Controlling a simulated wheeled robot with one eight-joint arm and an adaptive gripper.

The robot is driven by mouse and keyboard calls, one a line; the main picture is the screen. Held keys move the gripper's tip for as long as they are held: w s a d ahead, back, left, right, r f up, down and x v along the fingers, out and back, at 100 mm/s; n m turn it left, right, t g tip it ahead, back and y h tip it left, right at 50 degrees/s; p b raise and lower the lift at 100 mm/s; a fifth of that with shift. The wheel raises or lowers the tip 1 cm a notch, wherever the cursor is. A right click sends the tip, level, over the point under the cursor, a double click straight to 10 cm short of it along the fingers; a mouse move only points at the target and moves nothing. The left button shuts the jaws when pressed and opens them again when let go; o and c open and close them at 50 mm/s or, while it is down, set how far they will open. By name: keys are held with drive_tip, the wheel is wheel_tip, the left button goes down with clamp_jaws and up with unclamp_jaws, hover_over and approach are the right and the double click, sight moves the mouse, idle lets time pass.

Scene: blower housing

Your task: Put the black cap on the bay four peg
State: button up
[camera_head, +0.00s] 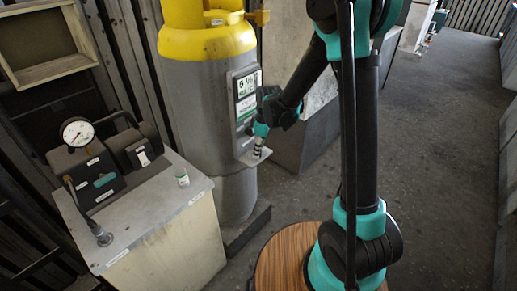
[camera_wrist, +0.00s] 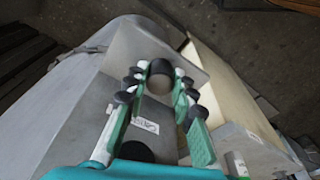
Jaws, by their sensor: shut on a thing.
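My gripper (camera_head: 258,142) is at the small shelf (camera_head: 246,158) on the front of the grey and yellow column. In the wrist view its fingers (camera_wrist: 160,88) are closed around a round piece with a dark top and a paler lower face, which I take to be the black cap (camera_wrist: 159,68). The cap is over or against the pale shelf plate (camera_wrist: 130,43); whether it touches the plate cannot be told. In the head view a dark and light banded shape shows under the fingers. I cannot make out a bay four peg; it may be hidden by the cap and fingers.
A sign panel (camera_head: 246,92) is on the column just above the shelf. A pale cabinet (camera_head: 150,225) at the left carries a gauge unit (camera_head: 76,132) and a small white and green jar (camera_head: 183,178). Open floor (camera_head: 440,150) lies to the right.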

drive_tip(key=o, duration=1)
drive_tip(key=r, duration=0.4)
drive_tip(key=d+r, duration=0.1)
drive_tip(key=r, duration=0.6)
drive_tip(key=shift+s+d+r, duration=0.2)
drive_tip(key=shift+d+r, duration=0.15)
drive_tip(key=shift+r, duration=0.05)
drive_tip(key=s+d+f+m+t, duration=0.1)
drive_tip(key=s+d+f+m, duration=0.1)
drive_tip(key=s+d+m, duration=0.3)
drive_tip(key=s+d+f+m+t+h, duration=0.1)
drive_tip(key=s+d+f+m, duration=0.1)
drive_tip(key=s+d+m, duration=0.3)
drive_tip(key=s+d+f+m+t, duration=0.1)
drive_tip(key=s+d+f+m, duration=0.1)
drive_tip(key=s+d+m, duration=0.3)
drive_tip(key=shift+s+d+f+t+h, duration=0.15)
drive_tip(key=shift+s+d, duration=0.5)
drive_tip(key=shift+d, duration=0.5)
drive_tip(key=shift+s+d+f+t+h, duration=0.1)
drive_tip(key=shift+s+d, duration=0.5)
drive_tip(key=shift+d, duration=0.5)
drive_tip(key=shift+s+d+f+t+h, duration=0.15)
drive_tip(key=shift+s+d, duration=0.5)
drive_tip(key=shift+d, duration=0.5)
